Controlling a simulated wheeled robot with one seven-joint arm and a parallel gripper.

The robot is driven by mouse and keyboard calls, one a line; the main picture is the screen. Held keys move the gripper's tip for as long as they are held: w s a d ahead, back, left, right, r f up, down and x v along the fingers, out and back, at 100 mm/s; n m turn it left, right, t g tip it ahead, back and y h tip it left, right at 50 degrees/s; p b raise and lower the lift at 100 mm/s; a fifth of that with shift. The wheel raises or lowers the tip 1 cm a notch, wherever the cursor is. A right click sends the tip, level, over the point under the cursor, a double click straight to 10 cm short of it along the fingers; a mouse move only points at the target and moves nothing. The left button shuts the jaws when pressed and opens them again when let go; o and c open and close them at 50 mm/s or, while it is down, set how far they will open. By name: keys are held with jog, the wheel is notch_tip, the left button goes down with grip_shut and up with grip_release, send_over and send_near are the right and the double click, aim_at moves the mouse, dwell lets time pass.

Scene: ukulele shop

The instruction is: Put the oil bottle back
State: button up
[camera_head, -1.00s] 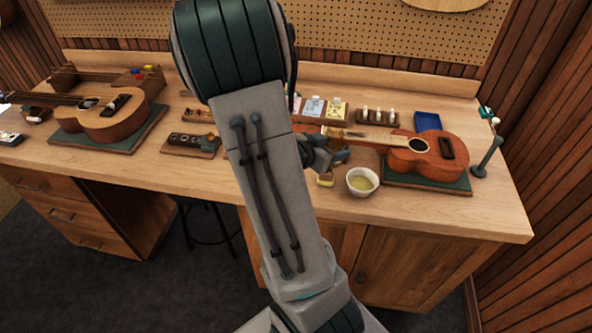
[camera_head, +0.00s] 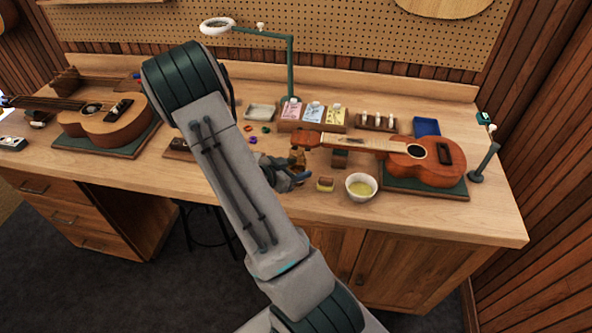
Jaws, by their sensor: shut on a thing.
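The oil bottle (camera_head: 298,156) is a small amber-brown bottle, upright in front of the ukulele's headstock. My gripper (camera_head: 299,174) reaches in from the left and is shut on it. The dark fingers hide part of the bottle, and I cannot tell whether its base touches the bench.
A ukulele (camera_head: 433,163) lies on a green mat, its neck on a small dark block (camera_head: 340,158). A white bowl (camera_head: 361,187) of yellowish liquid and a sponge-like block (camera_head: 325,185) stand in front. A box of coloured packets (camera_head: 312,115) and a bottle rack (camera_head: 376,123) are behind.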

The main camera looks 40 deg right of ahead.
jog(key=shift+f, duration=0.6)
jog(key=shift+f, duration=0.1)
jog(key=shift+f, duration=0.1)
jog(key=o, duration=1.1)
